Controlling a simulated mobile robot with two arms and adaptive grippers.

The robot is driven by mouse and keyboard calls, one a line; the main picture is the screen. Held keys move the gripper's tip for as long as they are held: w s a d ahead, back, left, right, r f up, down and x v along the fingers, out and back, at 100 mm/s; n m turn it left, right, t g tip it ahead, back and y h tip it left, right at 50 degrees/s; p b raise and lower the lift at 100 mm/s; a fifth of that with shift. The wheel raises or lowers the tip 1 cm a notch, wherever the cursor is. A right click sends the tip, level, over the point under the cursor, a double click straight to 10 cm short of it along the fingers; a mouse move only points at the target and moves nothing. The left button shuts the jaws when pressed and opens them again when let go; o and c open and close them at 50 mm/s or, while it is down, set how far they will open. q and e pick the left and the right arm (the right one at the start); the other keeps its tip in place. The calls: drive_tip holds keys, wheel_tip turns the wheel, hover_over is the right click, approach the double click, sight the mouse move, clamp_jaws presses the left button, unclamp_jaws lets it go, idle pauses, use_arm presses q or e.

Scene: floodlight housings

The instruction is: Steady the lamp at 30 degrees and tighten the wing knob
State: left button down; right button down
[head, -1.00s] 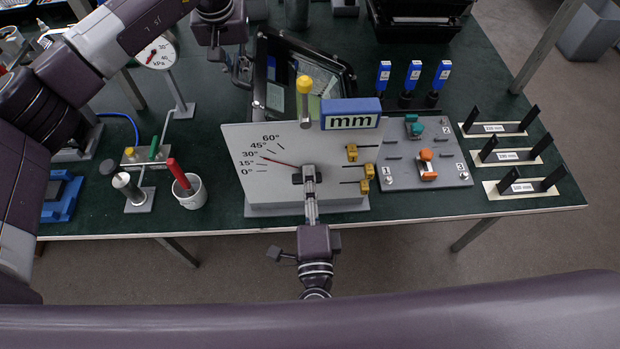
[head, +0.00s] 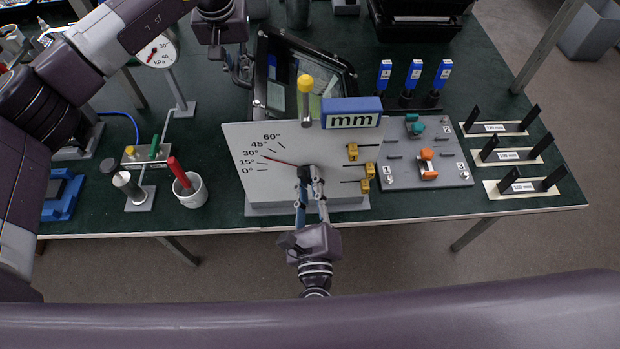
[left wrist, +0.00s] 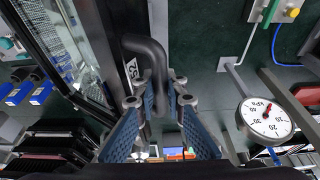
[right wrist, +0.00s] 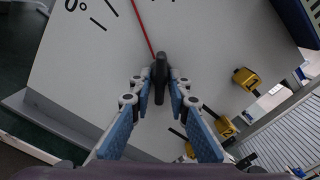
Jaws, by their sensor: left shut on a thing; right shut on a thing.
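The lamp (head: 272,75) is a dark framed floodlight with a glass face, tilted behind the white scale panel (head: 235,140). My left gripper (head: 243,82) is at its left side. In the left wrist view its fingers (left wrist: 150,105) are shut on the lamp's bent black handle (left wrist: 157,62). The red pointer (head: 283,162) lies close to the 30° mark; its exact reading is too small to tell. My right gripper (head: 311,185) is shut on the dark wing knob (head: 308,173) at the pointer's pivot. The knob also shows between its fingers in the right wrist view (right wrist: 159,70).
A grey fixture plate (head: 440,172) lies to the right, a white cup (head: 192,192) to the left, a pressure gauge (head: 158,52) behind.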

drive_tip(key=m, duration=0.4)
drive_tip(key=shift+m, duration=2)
drive_tip(key=shift+m, duration=0.3)
drive_tip(key=c, duration=1.8)
unclamp_jaws()
drive_tip(key=s, duration=1.2)
